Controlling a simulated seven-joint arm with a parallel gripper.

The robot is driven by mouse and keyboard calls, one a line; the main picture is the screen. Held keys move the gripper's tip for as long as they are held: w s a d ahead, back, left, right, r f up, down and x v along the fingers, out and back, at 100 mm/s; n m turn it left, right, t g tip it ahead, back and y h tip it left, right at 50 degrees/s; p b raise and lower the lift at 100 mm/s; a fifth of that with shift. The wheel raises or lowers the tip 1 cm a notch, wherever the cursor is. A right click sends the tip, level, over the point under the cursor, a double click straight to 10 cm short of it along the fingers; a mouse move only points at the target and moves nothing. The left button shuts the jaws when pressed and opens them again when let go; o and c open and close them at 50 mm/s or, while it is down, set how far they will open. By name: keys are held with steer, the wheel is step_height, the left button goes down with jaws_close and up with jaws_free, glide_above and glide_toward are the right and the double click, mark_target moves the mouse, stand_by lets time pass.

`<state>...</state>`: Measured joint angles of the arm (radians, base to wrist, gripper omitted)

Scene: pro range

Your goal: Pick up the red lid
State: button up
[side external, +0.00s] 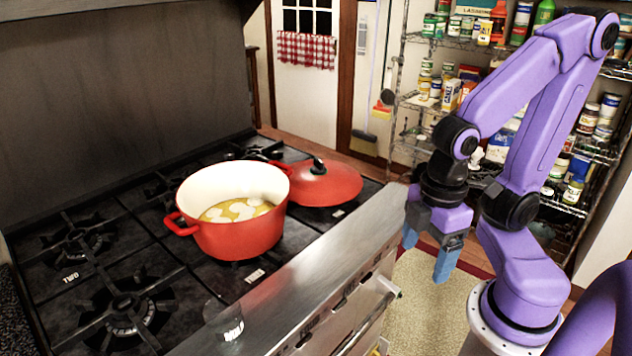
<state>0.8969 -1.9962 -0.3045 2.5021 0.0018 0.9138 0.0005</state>
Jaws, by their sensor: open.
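The red lid (328,184) lies on the stove top, behind and to the right of the red pot, with its dark knob (318,165) facing up. The lid's left edge is partly hidden by the pot rim, so I cannot tell if they touch. The red pot (240,238) is open and holds yellowish liquid with several white pieces. My gripper (426,262) is open and empty, with its blue fingers pointing down. It hangs beyond the stove's front edge, to the right of the lid and apart from it.
The black stove top (185,286) has several burner grates, including one at the front left (125,300). A steel front ledge (310,275) lies between the stove top and my gripper. Shelves with jars and cans (455,95) stand behind my arm.

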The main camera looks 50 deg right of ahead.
steer(key=w+a+r+h, duration=0.1)
steer(key=w+r, duration=0.2)
steer(key=w, duration=0.6)
steer(key=w+a+r+n+h, duration=0.1)
steer(key=w+r, duration=0.1)
steer(key=w, duration=0.8)
steer(key=w+a+r, duration=0.2)
steer(key=w+r, duration=0.1)
steer(key=w, duration=0.6)
steer(key=w+d+h, duration=0.2)
steer(key=w+d, duration=0.5)
steer(key=w, duration=0.4)
steer(key=g, duration=0.2)
glide_toward(318, 159)
steer(key=x, duration=0.4)
steer(key=shift+s+f, duration=0.3)
steer(key=shift+s, duration=0.15)
steer(key=shift+h, duration=0.3)
steer(key=shift+w+x, duration=0.15)
steer(key=shift+x, duration=1.3)
steer(key=shift+w+x, duration=0.2)
steer(key=shift+x, duration=1.25)
steer(key=shift+a+f, duration=0.1)
